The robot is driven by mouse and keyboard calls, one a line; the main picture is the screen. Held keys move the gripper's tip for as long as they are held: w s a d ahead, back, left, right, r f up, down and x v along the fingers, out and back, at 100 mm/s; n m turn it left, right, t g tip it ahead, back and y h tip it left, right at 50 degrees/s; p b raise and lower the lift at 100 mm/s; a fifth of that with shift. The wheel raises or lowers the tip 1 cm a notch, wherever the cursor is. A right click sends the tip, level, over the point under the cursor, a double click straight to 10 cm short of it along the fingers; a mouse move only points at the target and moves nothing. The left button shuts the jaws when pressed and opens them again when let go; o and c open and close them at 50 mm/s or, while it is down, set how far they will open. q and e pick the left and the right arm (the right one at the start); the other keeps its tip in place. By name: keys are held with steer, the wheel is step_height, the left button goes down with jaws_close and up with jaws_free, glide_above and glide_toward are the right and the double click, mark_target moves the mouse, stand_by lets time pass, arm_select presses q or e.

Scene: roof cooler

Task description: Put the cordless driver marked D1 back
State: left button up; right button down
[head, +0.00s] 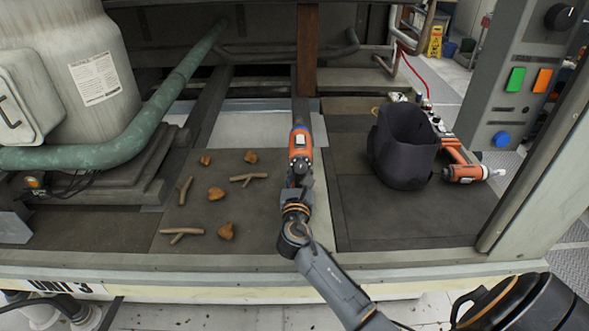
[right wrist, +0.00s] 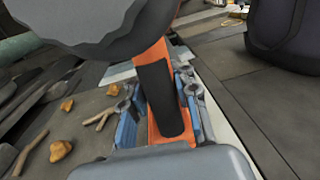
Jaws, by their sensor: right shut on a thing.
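My right gripper (head: 297,184) is shut on an orange and black cordless driver (head: 300,150), held over the middle of the dark deck. In the right wrist view the blue and grey fingers (right wrist: 163,112) close around the driver's orange and black handle (right wrist: 160,92). The driver's large dark and grey end fills the top left there. A second orange driver (head: 466,173) lies at the right, beside the dark bag (head: 404,150). I cannot read a D1 mark on either driver. My left gripper is not in view.
Several brown lumps (head: 216,194) and sticks (head: 181,234) lie on the deck left of my arm. A green pipe (head: 110,150) and grey tank stand at the left. A control panel (head: 515,90) and post bound the right. The deck panel before the bag is clear.

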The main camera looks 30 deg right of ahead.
step_height(320, 180, down, 2)
steer(key=shift+w+f, duration=0.1)
steer(key=c, duration=1.5)
jaws_free()
steer(key=shift+a+f, duration=0.15)
steer(key=shift+f, duration=0.1)
steer(key=o, duration=0.5)
steer(key=shift+r, duration=0.1)
steer(key=shift+b+v, duration=0.85)
steer(key=shift+v, duration=5.25)
